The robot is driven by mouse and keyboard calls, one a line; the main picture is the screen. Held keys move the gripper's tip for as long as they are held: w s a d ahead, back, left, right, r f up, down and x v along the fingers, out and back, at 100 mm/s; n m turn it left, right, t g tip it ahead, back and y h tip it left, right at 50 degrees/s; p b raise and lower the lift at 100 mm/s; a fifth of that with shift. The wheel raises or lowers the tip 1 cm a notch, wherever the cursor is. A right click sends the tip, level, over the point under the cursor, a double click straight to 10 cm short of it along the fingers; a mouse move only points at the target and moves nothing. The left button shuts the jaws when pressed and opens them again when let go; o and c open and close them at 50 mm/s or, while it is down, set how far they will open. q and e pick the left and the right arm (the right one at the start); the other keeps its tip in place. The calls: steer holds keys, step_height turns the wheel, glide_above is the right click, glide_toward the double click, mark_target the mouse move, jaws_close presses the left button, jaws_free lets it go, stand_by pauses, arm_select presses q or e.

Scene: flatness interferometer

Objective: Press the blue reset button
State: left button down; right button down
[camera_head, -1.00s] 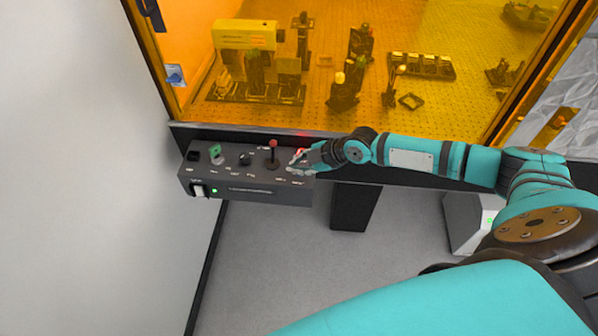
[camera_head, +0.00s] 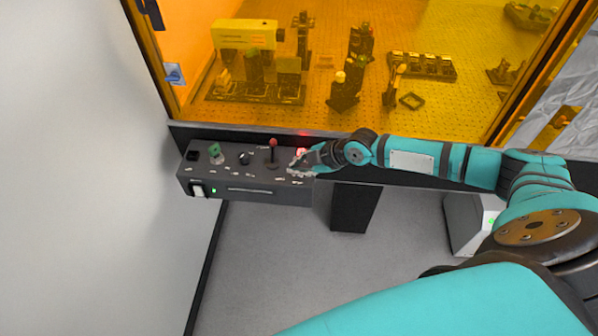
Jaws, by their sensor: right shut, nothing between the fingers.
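A dark grey control box (camera_head: 250,190) is fixed below the window. On its top are a black square control (camera_head: 193,156), a green control (camera_head: 215,150), a dark knob (camera_head: 245,158), a red-topped lever (camera_head: 273,147) and a glowing red part (camera_head: 301,152). I cannot make out a blue button; my gripper covers part of the box's right end. My right gripper (camera_head: 294,166) is shut and empty, over that right end beside the red part. I cannot tell whether it touches the panel. My left gripper is not in view.
An amber window (camera_head: 330,110) stands behind the box, with optical parts on a perforated table beyond it. A white wall (camera_head: 80,180) is at the left. A dark post (camera_head: 352,205) stands below the frame, and a light box (camera_head: 468,225) stands at the right.

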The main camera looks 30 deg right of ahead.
steer(key=shift+f+b, duration=0.4)
steer(key=shift+f, duration=0.05)
stand_by(0.3)
steer(key=shift+r, duration=0.1)
steer(key=shift+r+p, duration=0.55)
steer(key=shift+r, duration=0.25)
steer(key=shift+r+p, duration=1.9)
steer(key=shift+r, duration=0.65)
steer(key=shift+f, duration=0.1)
